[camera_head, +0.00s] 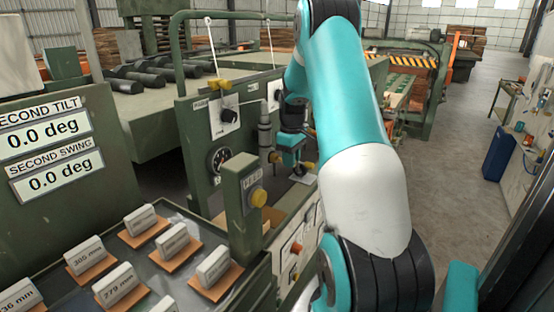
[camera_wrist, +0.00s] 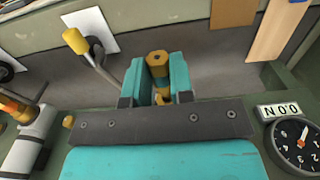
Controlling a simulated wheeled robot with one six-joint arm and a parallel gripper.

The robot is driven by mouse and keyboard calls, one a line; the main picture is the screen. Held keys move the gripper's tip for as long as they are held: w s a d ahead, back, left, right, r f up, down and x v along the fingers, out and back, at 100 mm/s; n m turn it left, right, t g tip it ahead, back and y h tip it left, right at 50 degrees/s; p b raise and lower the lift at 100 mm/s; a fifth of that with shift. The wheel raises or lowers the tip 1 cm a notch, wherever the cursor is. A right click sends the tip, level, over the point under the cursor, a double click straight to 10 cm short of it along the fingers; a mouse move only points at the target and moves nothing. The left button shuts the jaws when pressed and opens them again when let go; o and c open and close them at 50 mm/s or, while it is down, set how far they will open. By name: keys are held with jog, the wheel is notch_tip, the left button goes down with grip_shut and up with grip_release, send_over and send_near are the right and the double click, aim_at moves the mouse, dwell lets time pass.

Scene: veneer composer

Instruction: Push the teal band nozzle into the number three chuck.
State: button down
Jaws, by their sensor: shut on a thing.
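My gripper (camera_wrist: 158,88) is shut on a brass-coloured nozzle (camera_wrist: 157,62) with a hexagonal end, held between its two teal fingers. No teal band can be made out on the nozzle, as the fingers cover its sides. In the head view my gripper (camera_head: 291,158) is beside a grey vertical cylinder on the green machine, and the nozzle in it is too small to tell clearly. In the wrist view a grey cylinder with an orange-brass end (camera_wrist: 25,130) is at the left, apart from the fingers. No chuck can be identified as number three.
A dial (camera_wrist: 297,142) with an upside-down 0.0 N plate is right of my gripper in the wrist view. A yellow knob on a bent lever (camera_wrist: 76,41) is at upper left. A green FEED post (camera_head: 245,200) stands near the arm. A tray (camera_head: 75,262) holds several labelled blocks.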

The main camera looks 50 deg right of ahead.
jog(key=shift+w+a, duration=0.1)
jog(key=shift+w, duration=1.1)
dwell(0.5)
jog(key=c, duration=0.9)
grip_release()
jog(key=shift+r, duration=0.6)
notch_tip(320, 180, up, 16)
jog(key=b, duration=0.5)
jog(key=shift+r, duration=0.1)
